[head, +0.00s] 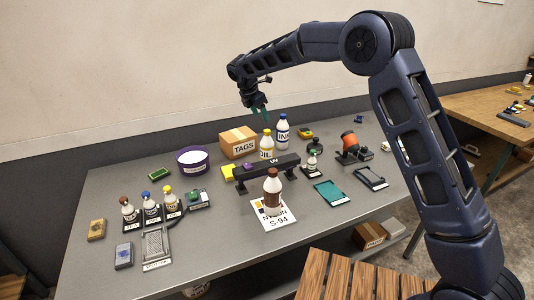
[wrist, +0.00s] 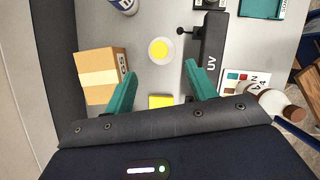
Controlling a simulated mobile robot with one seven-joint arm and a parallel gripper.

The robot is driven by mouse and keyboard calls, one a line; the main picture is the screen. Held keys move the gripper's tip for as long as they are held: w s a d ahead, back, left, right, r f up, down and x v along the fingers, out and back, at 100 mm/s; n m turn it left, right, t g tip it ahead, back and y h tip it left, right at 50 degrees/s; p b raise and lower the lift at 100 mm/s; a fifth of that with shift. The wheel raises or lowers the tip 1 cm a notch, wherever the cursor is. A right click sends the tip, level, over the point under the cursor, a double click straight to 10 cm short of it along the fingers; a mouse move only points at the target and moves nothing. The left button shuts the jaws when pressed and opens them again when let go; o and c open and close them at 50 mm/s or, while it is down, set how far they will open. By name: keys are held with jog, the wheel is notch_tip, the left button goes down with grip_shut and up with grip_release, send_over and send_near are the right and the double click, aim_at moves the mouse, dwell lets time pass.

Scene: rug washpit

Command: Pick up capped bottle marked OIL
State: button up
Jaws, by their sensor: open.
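The OIL bottle (head: 266,147) is white with a yellow cap and stands upright on the grey table, beside the TAGS box. In the wrist view its round yellow cap (wrist: 162,50) shows from above, a little beyond and between the fingertips. My gripper (head: 259,110) is above the bottle, with its green fingers pointing down. In the wrist view the fingers (wrist: 160,68) are spread apart with nothing held between them. The bottle's label is partly hidden by the black UV bar in the head view.
The TAGS box (head: 238,142) stands left of the bottle, the INK bottle (head: 282,132) behind it to the right. The black UV bar (head: 266,171) and a yellow block (wrist: 160,101) are close by. A brown-capped bottle (head: 272,192) stands in front.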

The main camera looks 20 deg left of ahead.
aim_at(267, 131)
jog(key=shift+x, duration=5.35)
jog(key=shift+a, duration=0.1)
grip_shut()
